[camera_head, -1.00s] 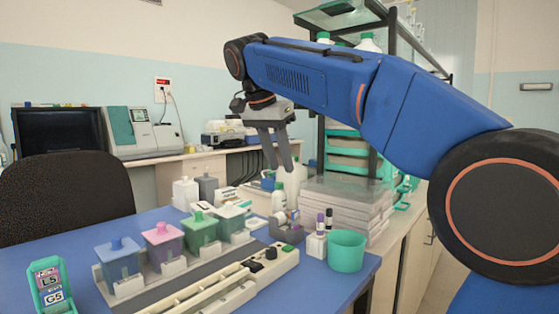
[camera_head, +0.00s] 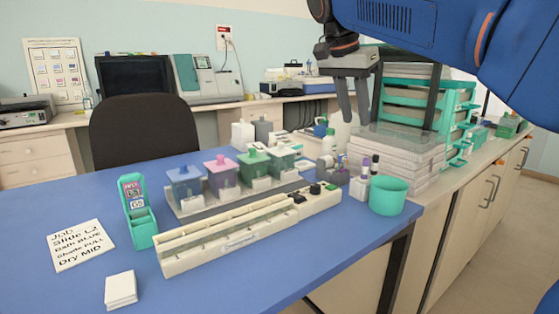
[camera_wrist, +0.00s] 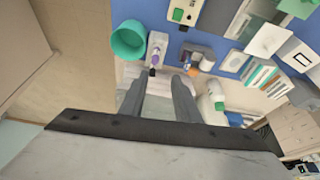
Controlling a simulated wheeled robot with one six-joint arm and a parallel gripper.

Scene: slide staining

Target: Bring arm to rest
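My gripper (camera_head: 360,108) hangs fingers-down in the head view, above the back right of the blue table, in front of the shelf rack. In the wrist view my gripper (camera_wrist: 163,90) has its two fingers apart with nothing between them; it is open and empty. My blue arm reaches in from the upper right of the head view. The stack of clear trays (camera_head: 400,152) is beyond and right of the fingers. The teal cup (camera_head: 388,195) stands at the table's right corner, apart from the gripper.
Staining jars in blue (camera_head: 185,184), pink (camera_head: 222,172) and green (camera_head: 253,163) stand in a row behind the long cream device (camera_head: 240,236). A green slide holder (camera_head: 137,210), a job note (camera_head: 80,244) and a white stack (camera_head: 121,290) lie left. Several bottles crowd near the gripper.

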